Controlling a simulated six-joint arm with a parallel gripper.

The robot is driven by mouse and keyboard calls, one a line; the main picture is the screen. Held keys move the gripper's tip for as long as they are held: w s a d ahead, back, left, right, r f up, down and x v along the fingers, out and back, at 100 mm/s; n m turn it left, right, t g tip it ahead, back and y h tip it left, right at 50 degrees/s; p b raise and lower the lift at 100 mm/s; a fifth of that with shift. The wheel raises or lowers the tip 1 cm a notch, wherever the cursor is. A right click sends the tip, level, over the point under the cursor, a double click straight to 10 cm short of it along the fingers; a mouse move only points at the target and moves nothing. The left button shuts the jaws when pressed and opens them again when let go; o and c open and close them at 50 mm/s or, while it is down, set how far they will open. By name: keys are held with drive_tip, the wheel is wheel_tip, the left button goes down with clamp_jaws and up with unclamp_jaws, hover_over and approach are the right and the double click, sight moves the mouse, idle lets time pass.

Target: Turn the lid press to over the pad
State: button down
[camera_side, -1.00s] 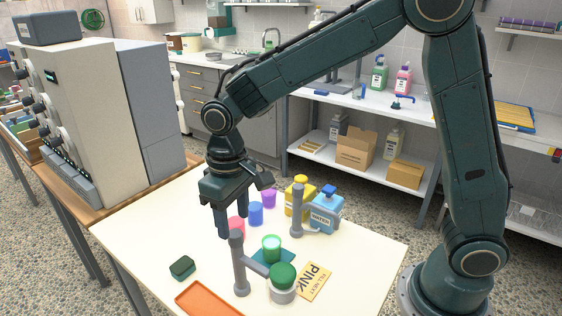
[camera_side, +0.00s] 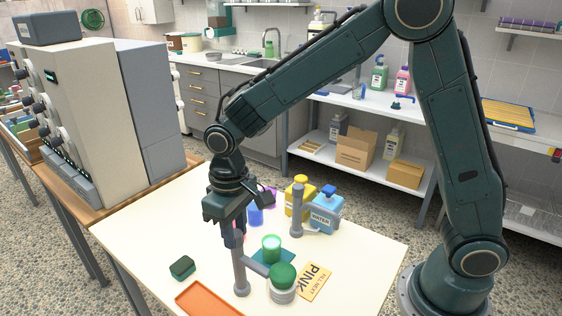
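The lid press has a grey upright post (camera_side: 240,272) with a side arm reaching to a head with a green top (camera_side: 283,275). The head is in front of and to the right of the teal pad (camera_side: 289,258), not over it. A green cup with pale contents (camera_side: 271,249) stands on the pad. My gripper (camera_side: 234,242) points down at the top of the post, with its fingers hiding the post's top. I cannot tell whether the fingers are closed on it or only around it.
A card reading "PINK" (camera_side: 314,281) lies right of the head. An orange tray (camera_side: 207,302) and a dark green block (camera_side: 182,267) are at the front left. A second grey post (camera_side: 297,212), a yellow bottle (camera_side: 299,196) and a blue bottle (camera_side: 326,211) stand behind. A blue cup (camera_side: 256,215) is behind my gripper.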

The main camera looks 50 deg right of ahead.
drive_tip(key=shift+n, duration=0.3)
drive_tip(key=n, duration=0.3)
drive_tip(key=shift+n, duration=0.4)
drive_tip(key=n, duration=0.4)
drive_tip(key=shift+n, duration=0.3)
drive_tip(key=n, duration=0.4)
drive_tip(key=shift+n, duration=2.5)
drive_tip(key=c, duration=1.1)
unclamp_jaws()
